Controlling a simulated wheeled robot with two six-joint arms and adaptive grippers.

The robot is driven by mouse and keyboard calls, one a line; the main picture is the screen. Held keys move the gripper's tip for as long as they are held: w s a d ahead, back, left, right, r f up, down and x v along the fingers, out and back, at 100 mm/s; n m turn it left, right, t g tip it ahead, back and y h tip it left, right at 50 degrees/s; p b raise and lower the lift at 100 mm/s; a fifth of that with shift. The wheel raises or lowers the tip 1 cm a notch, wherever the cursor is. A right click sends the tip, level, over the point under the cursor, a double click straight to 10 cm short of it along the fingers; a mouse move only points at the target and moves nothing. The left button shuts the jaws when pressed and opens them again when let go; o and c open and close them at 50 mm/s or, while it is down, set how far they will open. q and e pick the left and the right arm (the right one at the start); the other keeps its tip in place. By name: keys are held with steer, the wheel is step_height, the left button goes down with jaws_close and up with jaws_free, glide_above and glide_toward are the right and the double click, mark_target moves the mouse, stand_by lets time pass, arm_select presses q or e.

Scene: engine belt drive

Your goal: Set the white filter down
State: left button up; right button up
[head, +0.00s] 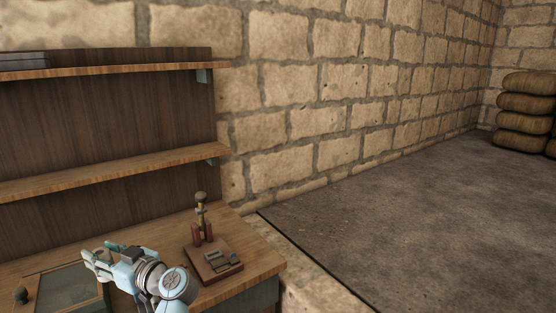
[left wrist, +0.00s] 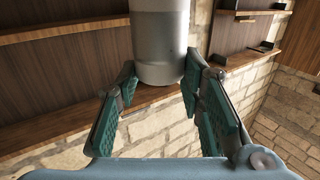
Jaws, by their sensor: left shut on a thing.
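The white filter, a pale grey-white cylinder (left wrist: 160,40), stands upright between the fingers of my left gripper (left wrist: 160,72) in the left wrist view. The teal finger pads are shut on its lower part, and its top is cut off by the picture edge. I cannot make out the filter there.
A small wooden stand (head: 213,262) with a brass and red device (head: 202,222) is on the bench top (head: 262,262), right of my gripper. A framed panel (head: 68,288) and a dark knob (head: 20,296) are at left. Shelves (head: 110,172) rise behind; the floor at right is open.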

arm_select(q)
steer(key=shift+s+d+f+m+t, duration=0.1)
steer(key=shift+s+d+m+t, duration=0.05)
steer(key=shift+d+m+t, duration=0.2)
steer(key=s+d+f+m+t+h, duration=0.1)
steer(key=s+d+f+m+h, duration=0.1)
steer(key=s+d+m+h, duration=0.7)
steer(key=s+d+f+m+t+h, duration=0.1)
steer(key=s+d+m+h, duration=0.9)
steer(key=h, duration=1.2)
steer(key=d+m+t, duration=0.1)
steer(key=d+m, duration=0.2)
steer(key=m, duration=0.2)
steer(key=shift+s+f+h, duration=0.15)
steer(key=shift+f+h, duration=0.2)
steer(key=shift+h, duration=0.05)
steer(key=shift+t, duration=0.25)
